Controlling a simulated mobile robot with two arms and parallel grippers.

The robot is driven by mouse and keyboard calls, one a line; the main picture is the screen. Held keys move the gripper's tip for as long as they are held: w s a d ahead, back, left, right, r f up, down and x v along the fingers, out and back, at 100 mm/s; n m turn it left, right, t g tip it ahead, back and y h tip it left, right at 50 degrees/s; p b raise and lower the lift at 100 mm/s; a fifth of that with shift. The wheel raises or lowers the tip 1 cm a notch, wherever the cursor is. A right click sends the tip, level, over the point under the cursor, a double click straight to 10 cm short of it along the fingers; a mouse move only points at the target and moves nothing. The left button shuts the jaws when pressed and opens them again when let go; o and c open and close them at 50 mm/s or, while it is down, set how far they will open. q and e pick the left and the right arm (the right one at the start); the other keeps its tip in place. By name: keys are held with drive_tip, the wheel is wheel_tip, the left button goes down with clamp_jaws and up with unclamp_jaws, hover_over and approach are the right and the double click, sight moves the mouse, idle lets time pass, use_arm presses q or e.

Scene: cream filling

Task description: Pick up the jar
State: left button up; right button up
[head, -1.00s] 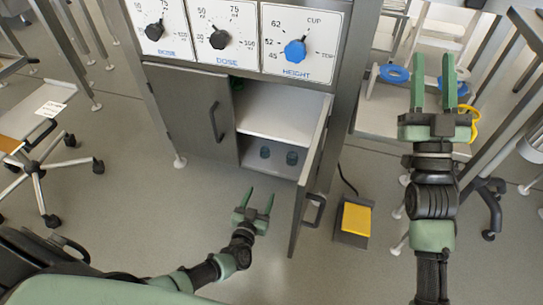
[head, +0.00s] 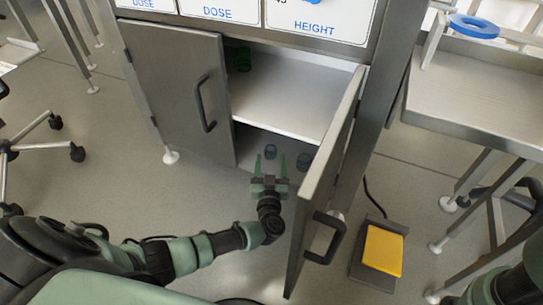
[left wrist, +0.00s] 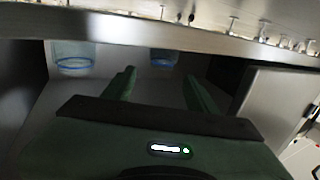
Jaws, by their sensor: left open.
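Two small bluish see-through jars stand on the floor of the cabinet's lower compartment. The left jar (head: 270,151) and the right jar (head: 304,161) show in the head view. In the left wrist view one jar (left wrist: 72,54) is at upper left and another jar (left wrist: 163,57) is beyond my fingers. My left gripper (head: 270,166) is open and empty, at the lower compartment's opening, pointing inward. In the head view its fingers are just in front of the left jar, apart from it as far as I can tell. My right gripper is outside the view.
The cabinet's right door (head: 327,185) stands open close beside my left gripper. The left door (head: 172,85) is shut. A white shelf (head: 285,95) lies above the jars, with a dark green object (head: 240,58) on it. A yellow pedal (head: 383,249) is on the floor at right.

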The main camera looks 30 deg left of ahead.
sight(270, 151)
use_arm(q)
drive_tip(key=b+x, duration=0.2)
drive_tip(key=f+b+x, duration=0.1)
drive_tip(key=b+x, duration=0.1)
drive_tip(key=shift+a, duration=0.1)
drive_tip(key=shift+w+a+r, duration=0.25)
drive_tip(key=shift+w+a, duration=0.05)
drive_tip(key=shift+w, duration=0.15)
drive_tip(key=c, duration=1.3)
drive_tip(key=shift+o, duration=0.2)
drive_tip(key=shift+r, duration=0.15)
